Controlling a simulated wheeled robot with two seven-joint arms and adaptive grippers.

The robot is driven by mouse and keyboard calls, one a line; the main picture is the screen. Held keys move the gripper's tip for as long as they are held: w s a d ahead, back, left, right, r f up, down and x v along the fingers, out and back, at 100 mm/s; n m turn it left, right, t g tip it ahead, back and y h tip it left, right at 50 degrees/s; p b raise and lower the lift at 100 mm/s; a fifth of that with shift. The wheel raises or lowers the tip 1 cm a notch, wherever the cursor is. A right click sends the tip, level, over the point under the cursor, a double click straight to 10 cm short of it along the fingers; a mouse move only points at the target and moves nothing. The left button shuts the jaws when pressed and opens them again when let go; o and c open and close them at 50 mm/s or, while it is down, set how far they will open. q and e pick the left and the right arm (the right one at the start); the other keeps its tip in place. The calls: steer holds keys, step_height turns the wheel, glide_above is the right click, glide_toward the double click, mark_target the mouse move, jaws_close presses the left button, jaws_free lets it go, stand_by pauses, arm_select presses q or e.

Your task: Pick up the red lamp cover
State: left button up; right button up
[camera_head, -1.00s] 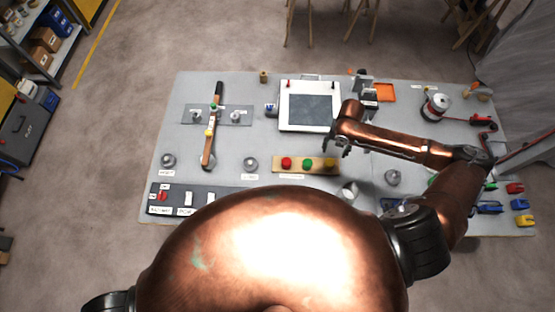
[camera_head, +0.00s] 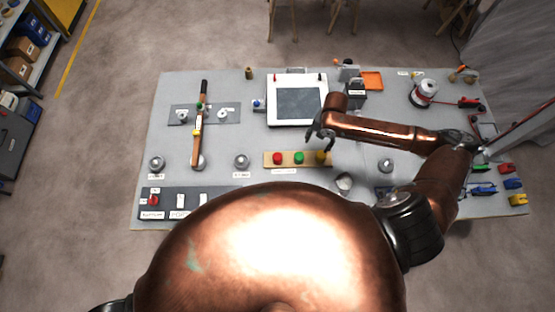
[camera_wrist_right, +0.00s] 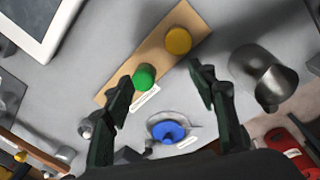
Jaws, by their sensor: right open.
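The red lamp cover (camera_head: 277,158) is a small round cap at the left end of a tan strip (camera_head: 268,164) on the grey table. A green cap (camera_head: 299,158) and a yellow cap (camera_head: 320,157) sit beside it. My right gripper (camera_head: 320,141) is open and empty, just behind the yellow end of the strip. In the right wrist view its spread fingers (camera_wrist_right: 163,78) frame the space near the green cap (camera_wrist_right: 144,77), with the yellow cap (camera_wrist_right: 178,41) farther up. The red cover does not show there. My left gripper is out of view.
A white-framed panel (camera_head: 272,108) lies behind the strip. Several grey knobs stand around, one at the left (camera_head: 241,161). A long-handled bar (camera_head: 198,148) is farther left. An orange tray (camera_head: 371,80) lies at the back. A blue cap (camera_wrist_right: 170,130) shows in the wrist view.

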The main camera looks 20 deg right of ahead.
mark_target(279, 156)
steer(key=w+a+f+m+y+b, duration=0.1)
steer(key=a+m+b, duration=0.1)
steer(key=a+m, duration=0.2)
steer(key=w+a+f+m+t+y+b, duration=0.1)
steer(key=a+f+m+b, duration=0.1)
steer(key=a+m+b, duration=0.1)
steer(key=w+a+f+m+y+b, duration=0.1)
steer(key=a+f+m+b, duration=0.1)
steer(key=a+m, duration=0.3)
steer(key=shift+a+f+m+b, duration=0.1)
steer(key=shift+f+m+b, duration=0.1)
steer(key=shift+m+b, duration=0.2)
steer(key=x, duration=0.3)
steer(key=a+x, duration=0.1)
steer(key=x, duration=0.3)
steer(key=shift+w+a, duration=0.1)
steer(key=shift+w, duration=0.05)
steer(key=shift+c, duration=0.2)
steer(key=shift+r, duration=0.1)
steer(key=c, duration=1)
